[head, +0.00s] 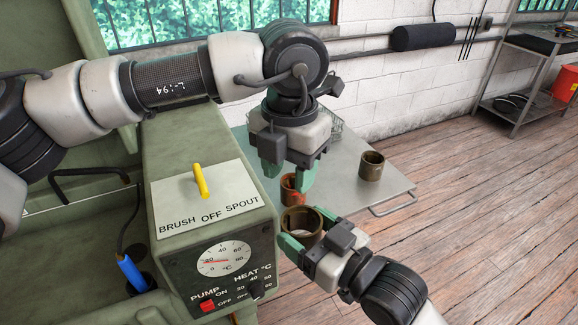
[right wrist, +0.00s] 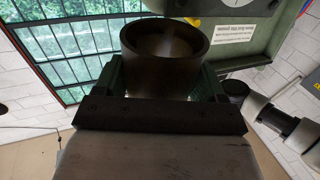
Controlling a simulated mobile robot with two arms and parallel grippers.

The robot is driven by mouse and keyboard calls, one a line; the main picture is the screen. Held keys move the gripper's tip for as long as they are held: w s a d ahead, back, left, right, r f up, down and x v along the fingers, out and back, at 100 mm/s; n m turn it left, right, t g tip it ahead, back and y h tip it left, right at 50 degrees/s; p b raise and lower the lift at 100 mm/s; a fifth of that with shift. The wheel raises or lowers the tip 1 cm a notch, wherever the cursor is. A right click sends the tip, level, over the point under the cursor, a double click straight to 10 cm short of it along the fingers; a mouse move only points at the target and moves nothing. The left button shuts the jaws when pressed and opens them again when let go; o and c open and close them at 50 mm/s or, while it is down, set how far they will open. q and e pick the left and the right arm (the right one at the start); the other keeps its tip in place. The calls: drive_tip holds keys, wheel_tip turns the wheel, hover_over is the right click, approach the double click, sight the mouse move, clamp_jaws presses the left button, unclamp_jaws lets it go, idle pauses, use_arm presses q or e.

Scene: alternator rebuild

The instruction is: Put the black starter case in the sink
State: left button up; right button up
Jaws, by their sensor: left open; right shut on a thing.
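My right gripper (head: 306,230) is shut on a dark, hollow cylindrical case (head: 299,217), held upright beside the washer's control box. In the right wrist view the case (right wrist: 165,70) looks almost black and sits between both fingers. In the head view it looks dark brown, so I cannot be sure it is the black starter case. My left gripper (head: 288,176) is open, pointing down over a reddish-brown cylinder (head: 291,190) beyond the held case; whether they touch is unclear. The green washer sink (head: 105,232) is at the left, partly hidden by the control box and my left arm.
The control box (head: 205,165) with a yellow handle stands between the held case and the sink. A blue brush (head: 131,272) on a black hose is in the sink. A brown cylinder (head: 372,166) stands on the metal cart (head: 395,187).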

sight(290, 224)
drive_tip(key=shift+r, duration=0.15)
use_arm(q)
wheel_tip(290, 224, down, 12)
idle(0.3)
drive_tip(key=shift+s, duration=0.1)
drive_tip(key=shift+c, duration=0.2)
clamp_jaws()
drive_tip(key=shift+d+r, duration=0.1)
use_arm(e)
drive_tip(key=o, duration=1.5)
drive_tip(key=shift+c, duration=0.2)
